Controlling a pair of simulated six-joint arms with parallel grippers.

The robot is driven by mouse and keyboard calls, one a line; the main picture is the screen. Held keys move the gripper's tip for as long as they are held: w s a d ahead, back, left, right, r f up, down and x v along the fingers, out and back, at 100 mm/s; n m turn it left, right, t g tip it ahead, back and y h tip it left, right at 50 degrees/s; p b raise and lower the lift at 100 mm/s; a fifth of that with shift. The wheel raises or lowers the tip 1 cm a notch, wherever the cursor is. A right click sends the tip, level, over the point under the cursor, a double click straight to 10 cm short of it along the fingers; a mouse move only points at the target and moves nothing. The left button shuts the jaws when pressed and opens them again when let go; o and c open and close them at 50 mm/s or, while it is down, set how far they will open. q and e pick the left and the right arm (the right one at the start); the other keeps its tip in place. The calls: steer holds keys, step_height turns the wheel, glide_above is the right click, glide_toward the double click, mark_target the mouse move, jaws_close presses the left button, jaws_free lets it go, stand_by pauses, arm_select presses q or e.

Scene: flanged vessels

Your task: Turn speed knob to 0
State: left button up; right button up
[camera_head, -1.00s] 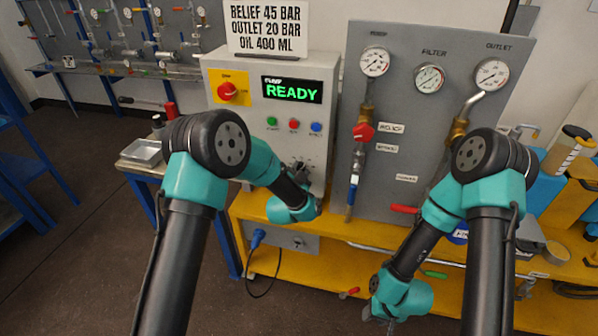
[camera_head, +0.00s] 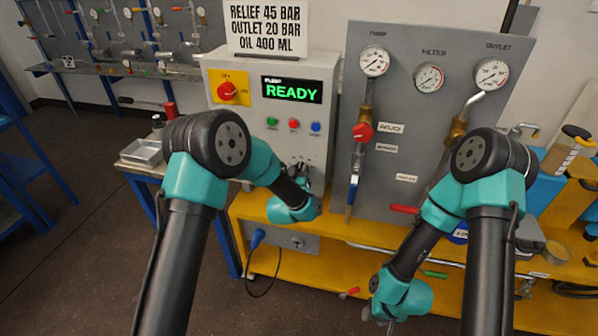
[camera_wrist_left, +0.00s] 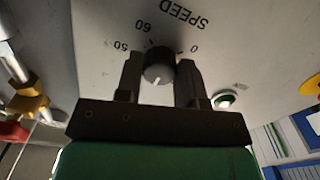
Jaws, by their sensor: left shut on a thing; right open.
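The speed knob (camera_wrist_left: 158,68) is a round black dial with a white pointer line, on the grey control panel. In the left wrist view its pointer faces down the picture, toward my gripper's body. Printed marks 50, 60, 0 and the word SPEED (camera_wrist_left: 185,13) appear upside down beyond it. My left gripper (camera_wrist_left: 159,78) is shut on the knob, one finger on each side. In the head view my left gripper (camera_head: 301,172) is at the panel's lower right and largely covers the knob. My right gripper (camera_head: 378,321) is open and low at the front, away from the panel.
The pump box (camera_head: 276,82) shows READY, a red rotary switch (camera_head: 228,91) and green, red and blue buttons. A gauge panel (camera_head: 410,145) with valves stands to its right. A yellow bench (camera_head: 330,262) runs below. A metal tray (camera_head: 142,152) sits at left.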

arm_select(q)
steer(key=n, duration=1.3)
steer(key=shift+n, duration=0.4)
steer(key=n, duration=1.2)
steer(key=shift+r+n, duration=0.1)
steer(key=shift+n, duration=0.3)
steer(key=o, duration=0.9)
